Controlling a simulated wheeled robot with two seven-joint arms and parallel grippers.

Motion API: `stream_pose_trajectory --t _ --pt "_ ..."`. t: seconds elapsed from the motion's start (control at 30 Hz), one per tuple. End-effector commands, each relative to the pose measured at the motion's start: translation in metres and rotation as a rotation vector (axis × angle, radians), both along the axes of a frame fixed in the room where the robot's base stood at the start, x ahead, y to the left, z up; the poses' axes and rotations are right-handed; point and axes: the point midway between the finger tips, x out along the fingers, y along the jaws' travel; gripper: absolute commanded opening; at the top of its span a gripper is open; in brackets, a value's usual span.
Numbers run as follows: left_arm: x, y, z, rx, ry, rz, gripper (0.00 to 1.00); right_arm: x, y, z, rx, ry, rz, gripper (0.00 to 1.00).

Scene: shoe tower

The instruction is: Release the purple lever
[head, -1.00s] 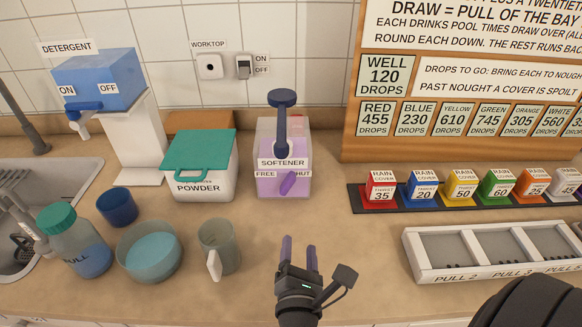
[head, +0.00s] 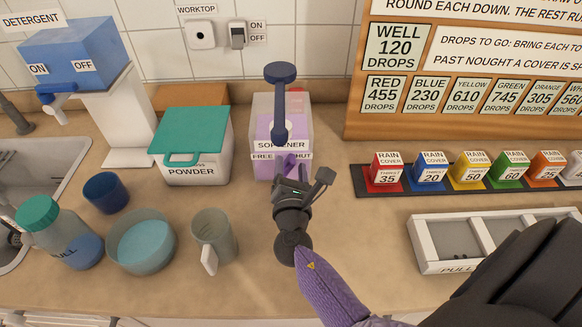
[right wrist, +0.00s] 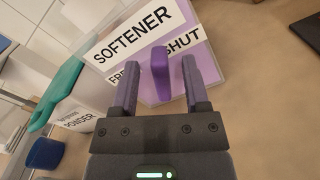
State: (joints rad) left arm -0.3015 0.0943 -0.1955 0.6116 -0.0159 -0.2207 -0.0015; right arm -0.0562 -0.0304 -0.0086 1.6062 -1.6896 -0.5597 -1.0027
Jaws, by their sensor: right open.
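The softener box (head: 265,115) is a clear-walled container with purple contents and a dark blue pump handle (head: 281,100). Its small purple lever (right wrist: 160,75) sits on the front between the FREE and SHUT labels, its upper end covering the start of SHUT. In the head view the lever is partly hidden by my right gripper (head: 291,168), which is right in front of the box. In the right wrist view my right gripper (right wrist: 160,88) is open, one purple finger on each side of the lever, with gaps visible. My left gripper is out of view.
The powder box (head: 195,150) with a teal lid stands left of the softener. A grey mug (head: 214,235), bowl (head: 142,245) and blue cup (head: 105,192) stand front left. A rack of coloured covers (head: 362,182) and a white tray (head: 425,245) are right. Counter between is clear.

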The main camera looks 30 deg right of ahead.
Motion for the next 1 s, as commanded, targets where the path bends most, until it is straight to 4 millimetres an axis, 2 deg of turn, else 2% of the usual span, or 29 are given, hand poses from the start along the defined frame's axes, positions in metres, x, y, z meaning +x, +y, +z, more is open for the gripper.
stream_pose_trajectory --t 0.2,0.4,0.5,0.7,0.83,1.0 --pt "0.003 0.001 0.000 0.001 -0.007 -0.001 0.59 0.000 0.000 0.000 0.000 0.000 0.000 0.59" --pt "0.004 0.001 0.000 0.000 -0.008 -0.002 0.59 0.000 0.000 0.000 0.000 0.000 0.000 0.16" --pt "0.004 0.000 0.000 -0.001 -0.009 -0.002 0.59 0.000 0.000 0.000 0.000 0.000 0.000 0.00" --pt "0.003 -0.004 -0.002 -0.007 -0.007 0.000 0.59 0.000 -0.001 -0.001 0.011 -0.007 0.000 0.00" --pt "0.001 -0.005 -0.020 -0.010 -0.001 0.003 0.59 -0.004 -0.006 -0.010 0.159 -0.098 0.000 0.00" --pt "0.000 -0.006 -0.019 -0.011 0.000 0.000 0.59 -0.005 -0.007 -0.006 0.215 -0.131 -0.001 0.00"
